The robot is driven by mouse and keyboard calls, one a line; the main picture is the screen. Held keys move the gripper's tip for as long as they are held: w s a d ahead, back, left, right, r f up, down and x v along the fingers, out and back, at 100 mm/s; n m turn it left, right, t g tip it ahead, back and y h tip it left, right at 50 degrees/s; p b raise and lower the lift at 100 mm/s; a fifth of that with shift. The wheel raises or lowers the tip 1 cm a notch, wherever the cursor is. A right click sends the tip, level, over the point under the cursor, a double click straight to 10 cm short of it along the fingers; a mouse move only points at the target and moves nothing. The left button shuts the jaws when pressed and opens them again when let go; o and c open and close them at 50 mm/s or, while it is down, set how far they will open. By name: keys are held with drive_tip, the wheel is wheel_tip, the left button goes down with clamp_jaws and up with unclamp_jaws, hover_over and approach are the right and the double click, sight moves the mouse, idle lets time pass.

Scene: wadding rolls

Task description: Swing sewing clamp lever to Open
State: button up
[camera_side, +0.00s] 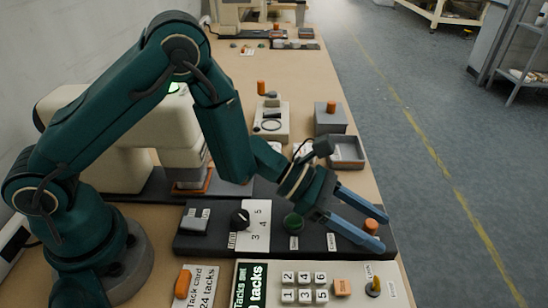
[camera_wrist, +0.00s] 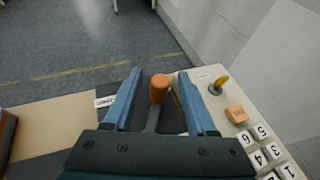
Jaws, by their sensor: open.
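The clamp lever has an orange knob (camera_side: 371,226) at the right end of a long dark panel (camera_side: 215,244). In the wrist view the orange knob (camera_wrist: 159,88) tops a dark lever arm (camera_wrist: 152,118) pointing away from my gripper base. My gripper (camera_side: 380,226) is open, its two blue fingers reaching around the lever area. In the wrist view my gripper (camera_wrist: 160,74) has one finger on each side of the knob, with gaps visible, the right one narrower. A white label (camera_wrist: 105,101) lies left of the fingers, too small to read surely. The lever's pivot is hidden.
A keypad box (camera_side: 322,270) with an orange key (camera_side: 342,287) and a yellow-tipped toggle (camera_side: 374,286) stands close in front of the panel. The panel also carries a black dial (camera_side: 240,218) and a green button (camera_side: 293,222). A grey tray (camera_side: 347,152) lies behind.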

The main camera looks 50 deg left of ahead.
clamp_jaws()
drive_tip(key=shift+t, duration=0.3)
drive_tip(key=shift+w+n+t+y, duration=0.3)
drive_tip(key=shift+n+t, duration=0.3)
drive_tip(key=shift+n, duration=0.2)
drive_tip(key=shift+w+a+n+t+y, duration=0.2)
drive_tip(key=shift+w+n+t+y, duration=0.15)
drive_tip(key=shift+n+t+y, duration=0.25)
